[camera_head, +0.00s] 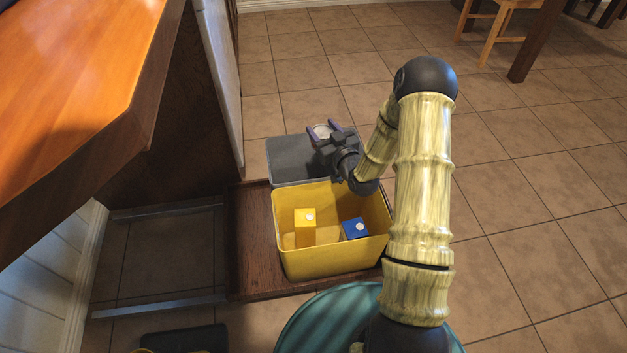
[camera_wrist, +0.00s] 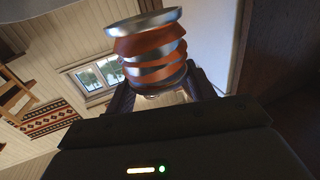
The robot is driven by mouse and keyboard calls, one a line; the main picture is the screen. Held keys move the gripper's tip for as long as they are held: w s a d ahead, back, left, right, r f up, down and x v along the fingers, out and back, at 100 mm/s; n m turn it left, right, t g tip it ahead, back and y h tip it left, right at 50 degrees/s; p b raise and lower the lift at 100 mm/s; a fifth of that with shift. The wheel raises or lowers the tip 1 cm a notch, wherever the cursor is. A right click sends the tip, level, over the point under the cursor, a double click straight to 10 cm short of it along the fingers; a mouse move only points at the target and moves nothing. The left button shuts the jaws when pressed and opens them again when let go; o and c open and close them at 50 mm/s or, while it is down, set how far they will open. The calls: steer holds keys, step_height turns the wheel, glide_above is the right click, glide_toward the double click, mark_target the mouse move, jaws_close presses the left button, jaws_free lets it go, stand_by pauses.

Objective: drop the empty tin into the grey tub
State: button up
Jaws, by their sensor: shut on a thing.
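The empty tin (camera_wrist: 150,48) has silver and orange bands and a crumpled, uneven side in the wrist view. My gripper (camera_head: 323,129) is shut on it, with a finger on either side of its lower end. In the head view only the pale round end of the tin (camera_head: 321,130) shows between the purple fingertips. The grey tub (camera_head: 283,160) stands behind the yellow tub, and my gripper with the tin is over its right part in the picture. The gap between tin and tub is hard to judge. My wrist hides the tub's right side.
A wooden counter (camera_head: 85,75) is at left.

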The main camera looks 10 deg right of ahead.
steer(key=o, duration=1.1)
steer(key=shift+o, duration=0.2)
steer(key=shift+s, duration=0.15)
steer(key=p+v, duration=0.6)
steer(key=v, duration=1.1)
steer(key=shift+s+d, duration=0.1)
steer(key=shift+d, duration=0.05)
